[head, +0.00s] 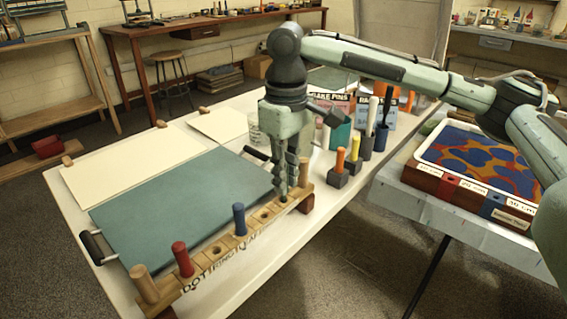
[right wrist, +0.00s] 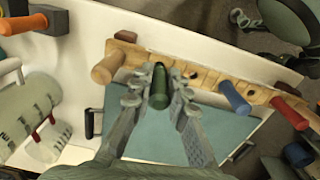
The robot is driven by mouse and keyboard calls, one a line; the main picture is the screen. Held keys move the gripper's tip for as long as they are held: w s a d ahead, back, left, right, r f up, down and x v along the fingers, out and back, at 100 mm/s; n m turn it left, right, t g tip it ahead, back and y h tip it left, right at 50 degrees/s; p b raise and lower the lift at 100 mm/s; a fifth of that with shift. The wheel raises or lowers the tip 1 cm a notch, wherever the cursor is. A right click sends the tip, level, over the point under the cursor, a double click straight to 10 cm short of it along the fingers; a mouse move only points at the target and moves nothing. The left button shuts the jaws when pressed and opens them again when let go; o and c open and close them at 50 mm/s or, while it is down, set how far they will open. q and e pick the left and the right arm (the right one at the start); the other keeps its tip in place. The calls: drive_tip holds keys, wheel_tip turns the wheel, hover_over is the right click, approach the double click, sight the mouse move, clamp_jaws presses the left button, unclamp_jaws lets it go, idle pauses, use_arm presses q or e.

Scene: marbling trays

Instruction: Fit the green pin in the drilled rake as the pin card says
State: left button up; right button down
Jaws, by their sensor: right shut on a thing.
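The drilled rake (head: 201,262) is a wooden bar along the front edge of a white table, with a plain wooden peg near each end. A red pin (head: 182,260) and a blue pin (head: 240,219) stand upright in it; open holes show beside them. My right gripper (head: 284,196) is over the rake's far end, shut on the green pin (right wrist: 160,88). The pin is between the blue pin (right wrist: 235,98) and the end peg (right wrist: 108,68). Its lower end is at the bar; I cannot tell how deep it sits. The pin card (head: 335,101) is partly hidden behind my gripper. My left gripper is out of view.
A teal sheet in a tray (head: 180,205) lies behind the rake, with cream sheets (head: 130,165) beyond. Dark blocks with orange and yellow handles (head: 354,150) stand right of the gripper. A marbling tray (head: 470,165) is on the right-hand table.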

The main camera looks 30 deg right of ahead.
drive_tip(key=shift+f, duration=1.15)
drive_tip(key=c, duration=1.4)
unclamp_jaws()
wheel_tip(320, 180, up, 12)
